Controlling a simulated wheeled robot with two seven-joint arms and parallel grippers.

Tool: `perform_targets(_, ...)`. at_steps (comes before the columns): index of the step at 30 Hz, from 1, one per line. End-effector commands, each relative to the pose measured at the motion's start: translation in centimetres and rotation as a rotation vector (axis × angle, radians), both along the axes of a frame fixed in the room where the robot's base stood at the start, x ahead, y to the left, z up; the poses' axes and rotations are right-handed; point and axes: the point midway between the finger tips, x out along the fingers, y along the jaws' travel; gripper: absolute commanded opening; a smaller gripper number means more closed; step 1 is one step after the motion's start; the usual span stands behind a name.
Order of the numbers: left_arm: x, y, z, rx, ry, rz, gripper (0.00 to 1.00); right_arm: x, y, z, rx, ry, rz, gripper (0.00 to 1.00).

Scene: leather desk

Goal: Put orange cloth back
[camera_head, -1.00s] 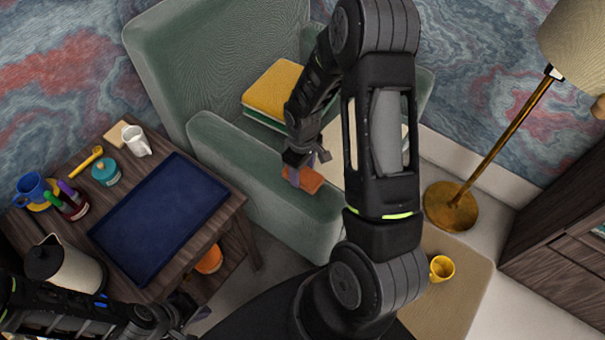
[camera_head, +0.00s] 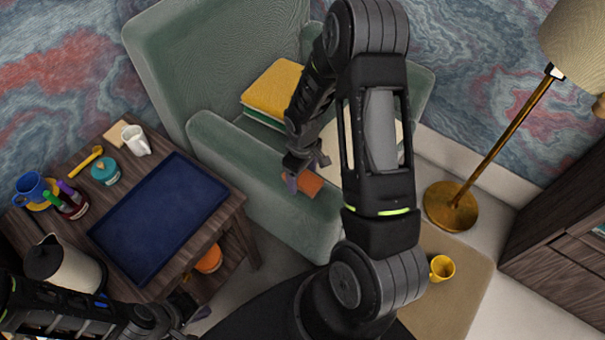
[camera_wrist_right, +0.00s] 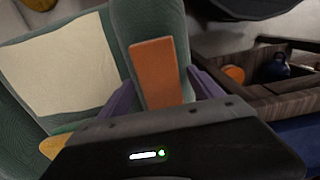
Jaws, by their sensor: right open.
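The orange cloth (camera_head: 309,184) lies flat as a small rectangle on the near armrest of the green armchair. It also shows in the right wrist view (camera_wrist_right: 158,72), between my fingers. My right gripper (camera_head: 307,172) is open and empty above the cloth, with one purple finger to each side of it. In the right wrist view my right gripper (camera_wrist_right: 163,94) hides the lower end of the cloth. Whether the fingers touch it I cannot tell. My left gripper (camera_head: 196,314) is low at the bottom left, near the side table; its jaws are too unclear to read.
The side table (camera_head: 225,222) holds a blue tray (camera_head: 160,216), a kettle (camera_head: 68,268), mugs and a teal jar. A yellow cup (camera_head: 441,268) and a floor lamp (camera_head: 500,130) stand right.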

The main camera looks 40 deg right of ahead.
Motion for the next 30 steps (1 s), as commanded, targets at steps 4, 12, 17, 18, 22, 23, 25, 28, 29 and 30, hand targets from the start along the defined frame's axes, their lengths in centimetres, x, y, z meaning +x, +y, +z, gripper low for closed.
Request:
perform_targets(4, 0.0, 0.0, 0.3, 0.0, 0.0, 0.0, 0.0, 0.0, 0.0, 0.3, 0.0, 0.0, 0.0, 0.76)
perform_targets(12, 0.0, 0.0, 0.3, 0.0, 0.0, 0.0, 0.0, 0.1, 0.0, 3.5, 0.0, -0.004, 0.0, 0.76)
perform_targets(17, 0.0, 0.0, 0.4, 0.0, 0.0, 0.0, 0.0, 0.1, 0.0, 6.9, -0.001, -0.007, -0.001, 0.76)
perform_targets(18, 0.0, 0.0, 0.4, 0.0, 0.0, 0.0, 0.0, 0.2, -0.1, 7.8, -0.001, -0.006, -0.001, 0.76)
perform_targets(22, 0.0, 0.0, 0.5, 0.0, 0.0, 0.0, 0.0, 0.1, 0.0, 10.2, 0.0, -0.004, 0.0, 0.76)
perform_targets(23, 0.0, 0.0, 0.5, 0.0, 0.0, 0.0, 0.0, 0.1, 0.0, 10.6, 0.0, -0.004, 0.0, 0.76)
perform_targets(25, 0.0, 0.0, 0.5, 0.0, 0.0, 0.0, 0.0, 0.1, 0.0, 11.4, 0.0, -0.003, 0.0, 0.76)
perform_targets(28, 0.0, 0.0, 0.5, 0.0, 0.0, 0.0, 0.0, 0.0, 0.0, 12.1, 0.0, -0.001, 0.0, 0.76)
perform_targets(29, 0.0, 0.0, 0.5, 0.0, 0.0, 0.0, 0.0, 0.0, 0.0, 12.2, 0.0, -0.001, 0.0, 0.76)
perform_targets(30, 0.0, 0.0, 0.5, 0.0, 0.0, 0.0, 0.0, 0.0, 0.0, 12.3, 0.001, 0.0, 0.0, 0.76)
